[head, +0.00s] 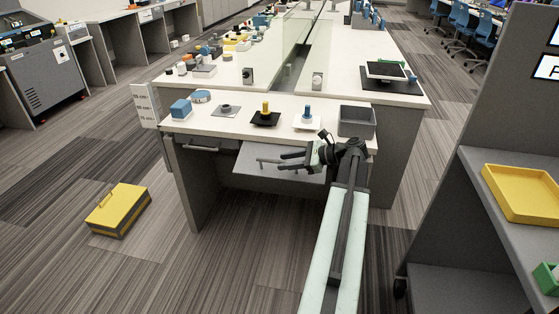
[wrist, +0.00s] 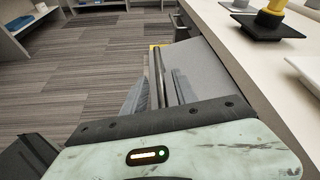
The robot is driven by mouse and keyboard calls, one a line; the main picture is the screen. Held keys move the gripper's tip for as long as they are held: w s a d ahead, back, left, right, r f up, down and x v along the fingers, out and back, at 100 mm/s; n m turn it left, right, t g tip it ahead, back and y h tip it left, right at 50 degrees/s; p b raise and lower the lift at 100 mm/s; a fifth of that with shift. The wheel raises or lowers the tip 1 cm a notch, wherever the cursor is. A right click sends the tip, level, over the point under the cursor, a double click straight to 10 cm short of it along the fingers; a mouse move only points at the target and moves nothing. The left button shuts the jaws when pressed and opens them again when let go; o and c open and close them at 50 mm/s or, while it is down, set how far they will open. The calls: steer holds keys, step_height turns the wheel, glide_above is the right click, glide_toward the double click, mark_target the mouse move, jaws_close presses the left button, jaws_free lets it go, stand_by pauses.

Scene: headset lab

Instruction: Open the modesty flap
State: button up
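The modesty flap (head: 248,171) is a light grey panel under the front edge of the white-topped desk. It looks tilted outward, with a dark shadowed gap beneath. It also shows in the wrist view (wrist: 203,68), beside the desk edge. Its dark bar handle (head: 264,160) stands off its face and runs away from the camera in the wrist view (wrist: 157,72). My gripper (head: 282,161) is at the handle's right end, fingers apart. In the wrist view, the bar lies between the grey fingers (wrist: 158,92); contact is unclear. My arm hides the flap's right end.
The desk top (head: 200,124) carries a blue block (head: 181,108), a yellow knob on a black plate (head: 265,116), a blue knob (head: 307,115) and a grey bin (head: 357,121). A yellow case (head: 119,210) lies on the floor at left. A shelf unit (head: 476,190) stands at right.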

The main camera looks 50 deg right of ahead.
steer(key=p+v, duration=0.1)
steer(key=v, duration=0.2)
steer(key=shift+s+r, duration=0.1)
steer(key=shift+r, duration=0.15)
steer(key=shift+s+d, duration=0.3)
steer(key=shift+s, duration=0.2)
